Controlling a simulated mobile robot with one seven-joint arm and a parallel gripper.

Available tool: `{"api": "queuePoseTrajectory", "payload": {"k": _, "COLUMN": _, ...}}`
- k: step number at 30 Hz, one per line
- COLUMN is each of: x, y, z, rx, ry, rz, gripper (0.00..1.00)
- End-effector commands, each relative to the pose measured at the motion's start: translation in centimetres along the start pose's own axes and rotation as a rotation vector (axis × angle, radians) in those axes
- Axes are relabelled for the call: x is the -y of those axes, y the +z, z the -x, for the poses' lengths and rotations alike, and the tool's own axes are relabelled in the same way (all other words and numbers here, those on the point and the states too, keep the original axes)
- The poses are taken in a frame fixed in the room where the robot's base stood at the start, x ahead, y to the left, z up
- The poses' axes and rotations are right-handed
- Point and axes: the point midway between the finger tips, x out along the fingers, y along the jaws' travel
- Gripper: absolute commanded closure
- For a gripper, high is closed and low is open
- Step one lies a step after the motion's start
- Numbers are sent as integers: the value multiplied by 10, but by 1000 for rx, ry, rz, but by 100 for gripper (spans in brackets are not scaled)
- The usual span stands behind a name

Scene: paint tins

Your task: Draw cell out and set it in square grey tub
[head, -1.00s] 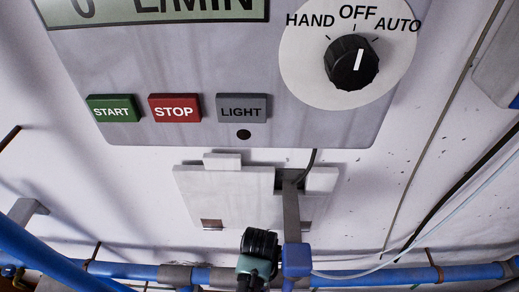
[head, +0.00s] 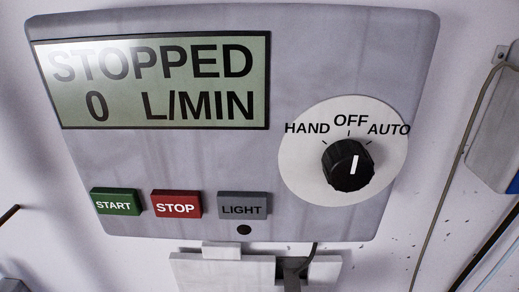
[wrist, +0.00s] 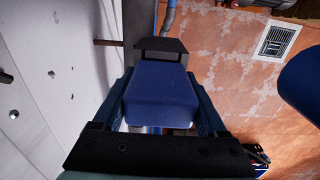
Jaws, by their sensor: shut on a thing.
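In the wrist view a blue block (wrist: 160,100), which I take to be the cell, sits between the two fingers of my gripper (wrist: 162,88). The fingers are shut on its sides. A dark tapered piece (wrist: 160,48) shows just beyond the block, with a grey upright strip behind it. I cannot tell whether the block is still seated in a holder. The head view shows neither my gripper nor the block. No square grey tub shows in either view.
In the head view a grey control panel (head: 330,60) fills the middle, with a dial (head: 347,163) and three buttons. A pale box (head: 222,272) and a dark bracket (head: 291,268) sit below.

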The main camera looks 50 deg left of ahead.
Motion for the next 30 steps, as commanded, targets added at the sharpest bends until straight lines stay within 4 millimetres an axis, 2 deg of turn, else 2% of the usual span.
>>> {"api": "queuePoseTrajectory", "payload": {"k": 1, "x": 0, "y": 0, "z": 0, "rx": -1, "ry": -1, "rz": 0, "gripper": 54}}
{"api": "queuePoseTrajectory", "payload": {"k": 6, "x": 0, "y": 0, "z": 0, "rx": -1, "ry": -1, "rz": 0, "gripper": 85}}
{"api": "queuePoseTrajectory", "payload": {"k": 8, "x": 0, "y": 0, "z": 0, "rx": -1, "ry": -1, "rz": 0, "gripper": 92}}
{"api": "queuePoseTrajectory", "payload": {"k": 30, "x": 0, "y": 0, "z": 25, "rx": 0, "ry": 0, "rz": 0, "gripper": 92}}
